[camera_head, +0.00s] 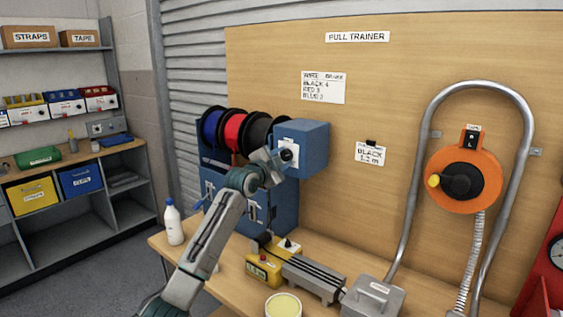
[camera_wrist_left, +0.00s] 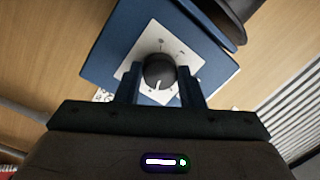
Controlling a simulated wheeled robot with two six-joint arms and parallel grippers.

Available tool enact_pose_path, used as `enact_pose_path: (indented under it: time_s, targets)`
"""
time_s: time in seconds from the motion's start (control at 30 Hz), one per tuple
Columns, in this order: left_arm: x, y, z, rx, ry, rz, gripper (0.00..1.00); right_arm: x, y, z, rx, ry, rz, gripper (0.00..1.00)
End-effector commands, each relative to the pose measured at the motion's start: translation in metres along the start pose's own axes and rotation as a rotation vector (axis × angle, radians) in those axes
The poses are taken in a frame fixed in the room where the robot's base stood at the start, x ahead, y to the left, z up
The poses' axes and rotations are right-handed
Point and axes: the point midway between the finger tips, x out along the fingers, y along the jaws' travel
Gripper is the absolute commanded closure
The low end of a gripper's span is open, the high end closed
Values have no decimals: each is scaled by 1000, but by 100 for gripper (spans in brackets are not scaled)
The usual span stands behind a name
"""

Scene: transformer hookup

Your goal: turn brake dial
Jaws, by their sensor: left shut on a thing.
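The brake dial (camera_head: 288,152) is a dark round knob on a white square plate on the front of a blue box (camera_head: 314,142). In the left wrist view the dial (camera_wrist_left: 159,71) sits between my left gripper's two fingers (camera_wrist_left: 161,86), with its white plate (camera_wrist_left: 133,78) behind it. My left gripper (camera_head: 284,157) is shut on the dial, its arm reaching up from the bottom left. The markings on the plate are too small to read. My right gripper is not in view.
Blue, red and black cable spools (camera_head: 233,130) stand left of the box. A white bottle (camera_head: 173,222), a yellow device (camera_head: 263,267) and a grey metal box (camera_head: 372,297) are on the bench. An orange reel (camera_head: 464,207) hangs on the right.

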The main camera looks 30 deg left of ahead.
Motion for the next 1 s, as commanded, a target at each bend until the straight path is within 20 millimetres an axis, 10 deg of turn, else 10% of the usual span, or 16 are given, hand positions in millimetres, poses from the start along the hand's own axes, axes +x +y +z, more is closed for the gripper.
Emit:
enact_pose_path:
  time_s: [0.77,0.8,0.9,1.0]
  targets:
    - [0,2,1,110,7,-4,88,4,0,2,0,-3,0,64]
    - [0,2,1,110,7,-4,63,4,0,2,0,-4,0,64]
    - [0,2,1,110,7,-5,43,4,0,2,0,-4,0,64]
    - [0,1,1,110,8,-6,43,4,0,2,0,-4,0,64]
